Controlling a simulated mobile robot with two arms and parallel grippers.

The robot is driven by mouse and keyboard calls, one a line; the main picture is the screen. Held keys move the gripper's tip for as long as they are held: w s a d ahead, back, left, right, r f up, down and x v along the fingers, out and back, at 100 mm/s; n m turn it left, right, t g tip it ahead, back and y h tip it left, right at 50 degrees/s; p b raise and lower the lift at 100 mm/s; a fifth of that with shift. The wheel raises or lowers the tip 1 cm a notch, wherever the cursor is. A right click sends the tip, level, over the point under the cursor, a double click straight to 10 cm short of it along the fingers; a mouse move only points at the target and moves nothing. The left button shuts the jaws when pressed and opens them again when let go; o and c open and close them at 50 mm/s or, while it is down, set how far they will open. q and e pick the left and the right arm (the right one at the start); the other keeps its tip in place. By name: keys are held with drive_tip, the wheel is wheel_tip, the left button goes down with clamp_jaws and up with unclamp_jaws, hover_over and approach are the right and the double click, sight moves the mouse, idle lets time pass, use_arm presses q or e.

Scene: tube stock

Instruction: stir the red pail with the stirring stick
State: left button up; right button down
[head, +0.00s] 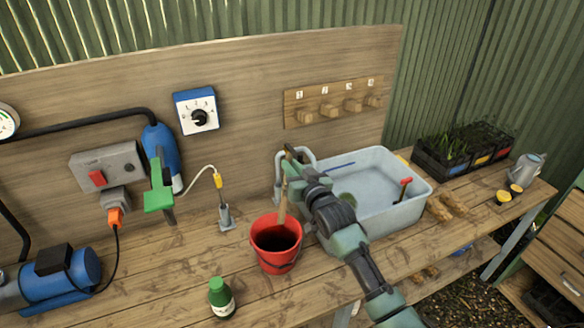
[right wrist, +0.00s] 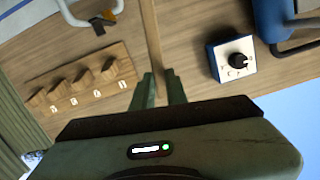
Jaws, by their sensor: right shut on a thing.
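The red pail (head: 276,262) stands upright on the wooden bench, in front of the sink basin's left end. Its inside looks dark. My right gripper (head: 289,163) is above the pail, shut on the wooden stirring stick (head: 283,205). The stick points down, nearly upright, and its lower end is at the pail's opening, by the far inner wall. How deep it reaches I cannot tell. In the right wrist view the stick (right wrist: 152,35) runs between the fingertips (right wrist: 160,88). My left gripper is not in view.
A pale basin (head: 395,212) stands right of the pail, with a tap behind my gripper. A green bottle (head: 221,298) stands front left of the pail. A small grey stand (head: 226,217) with a probe is behind left. The bench front is mostly clear.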

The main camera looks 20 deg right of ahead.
drive_tip(key=shift+r, duration=2.5)
